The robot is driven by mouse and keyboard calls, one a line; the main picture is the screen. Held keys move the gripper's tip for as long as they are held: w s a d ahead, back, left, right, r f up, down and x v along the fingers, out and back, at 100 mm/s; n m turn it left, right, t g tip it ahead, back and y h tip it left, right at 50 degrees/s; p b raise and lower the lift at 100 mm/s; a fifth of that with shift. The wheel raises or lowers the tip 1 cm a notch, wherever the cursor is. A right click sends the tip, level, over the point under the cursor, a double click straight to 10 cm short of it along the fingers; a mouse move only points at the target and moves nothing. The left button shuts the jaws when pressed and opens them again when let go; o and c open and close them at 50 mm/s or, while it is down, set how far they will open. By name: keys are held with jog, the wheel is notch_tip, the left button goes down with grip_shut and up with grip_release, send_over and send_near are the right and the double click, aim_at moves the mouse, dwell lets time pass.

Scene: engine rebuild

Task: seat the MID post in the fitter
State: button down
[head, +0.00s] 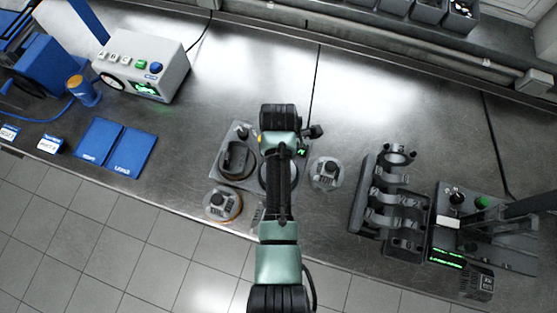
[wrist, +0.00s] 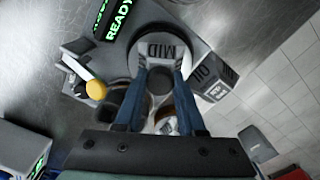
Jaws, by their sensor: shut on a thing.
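In the wrist view my gripper (wrist: 160,86) has its two blue fingers closed on the dark round knob of the MID post (wrist: 162,52). The post's grey face reads "MID" and lies just beyond the fingertips. The fitter (head: 231,133) is a grey plate in the middle of the bench in the head view, with a dark ring on its left part. Its screen (wrist: 119,24) shows green "READY" in the wrist view. My arm covers the gripper, the post and the fitter's right part in the head view. I cannot tell whether the post touches the fitter.
Round knobbed pieces stand left-front (head: 222,204) and right (head: 327,174) of the fitter. A dark engine block (head: 392,205) and a station with green screen (head: 447,257) are farther right. Blue mats (head: 115,147) and a grey control box (head: 142,64) lie left.

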jog(key=shift+c, duration=0.2)
grip_release()
jog(key=shift+r, duration=0.1)
dwell(0.6)
jog(key=shift+r+p, duration=3)
jog(key=shift+p, duration=0.25)
